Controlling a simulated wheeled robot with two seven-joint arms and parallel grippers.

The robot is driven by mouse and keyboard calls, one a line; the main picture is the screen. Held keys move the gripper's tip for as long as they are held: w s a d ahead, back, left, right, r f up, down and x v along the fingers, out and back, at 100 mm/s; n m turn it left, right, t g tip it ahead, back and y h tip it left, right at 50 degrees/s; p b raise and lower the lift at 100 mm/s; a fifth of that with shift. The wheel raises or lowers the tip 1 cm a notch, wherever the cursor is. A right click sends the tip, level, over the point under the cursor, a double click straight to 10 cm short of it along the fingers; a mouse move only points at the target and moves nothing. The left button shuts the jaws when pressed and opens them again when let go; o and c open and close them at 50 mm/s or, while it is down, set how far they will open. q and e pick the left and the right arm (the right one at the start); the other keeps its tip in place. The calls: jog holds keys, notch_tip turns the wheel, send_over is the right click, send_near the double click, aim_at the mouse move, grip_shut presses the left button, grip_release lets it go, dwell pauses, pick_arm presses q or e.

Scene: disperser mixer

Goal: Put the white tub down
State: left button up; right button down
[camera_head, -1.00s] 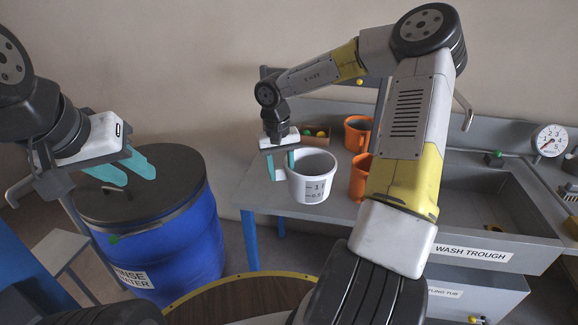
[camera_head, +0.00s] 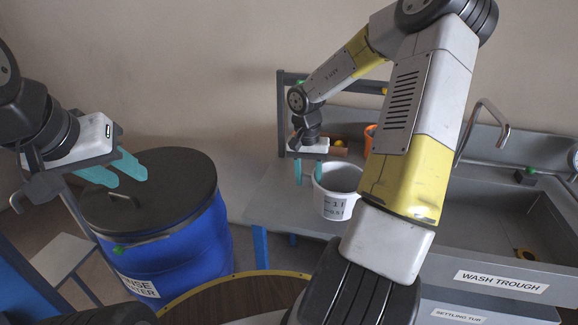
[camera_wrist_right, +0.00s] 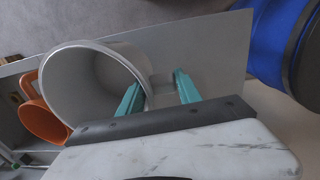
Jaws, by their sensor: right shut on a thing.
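The white tub (camera_head: 334,203), with dark markings on its side, is upright at the left part of the grey bench (camera_head: 270,200). My right gripper (camera_head: 308,172) is at the tub's left side. In the right wrist view my right gripper (camera_wrist_right: 160,87) has its teal fingers on either side of the small handle on the tub (camera_wrist_right: 62,82), and is shut on it. The tub looks empty inside. I cannot tell whether its base touches the bench. My left gripper (camera_head: 122,176) is open and empty, in front of the blue barrel's lid.
The blue barrel (camera_head: 180,252) with a dark lid stands left of the bench. An orange container (camera_head: 370,138) is behind the tub, mostly hidden by my right arm; orange also shows beside the tub (camera_wrist_right: 40,120). The wash trough (camera_head: 500,282) is at right. A round brown top (camera_head: 235,302) is in front.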

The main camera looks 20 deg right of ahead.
jog(key=shift+w+a+f, duration=0.1)
jog(key=shift+w+f, duration=0.6)
jog(key=shift+w, duration=0.35)
jog(key=shift+w+f, duration=0.65)
jog(key=shift+w, duration=0.35)
jog(key=shift+w+a+f, duration=0.1)
jog(key=shift+w+f, duration=0.6)
jog(key=shift+w, duration=0.35)
jog(key=c, duration=0.8)
grip_release()
jog(key=shift+f, duration=0.15)
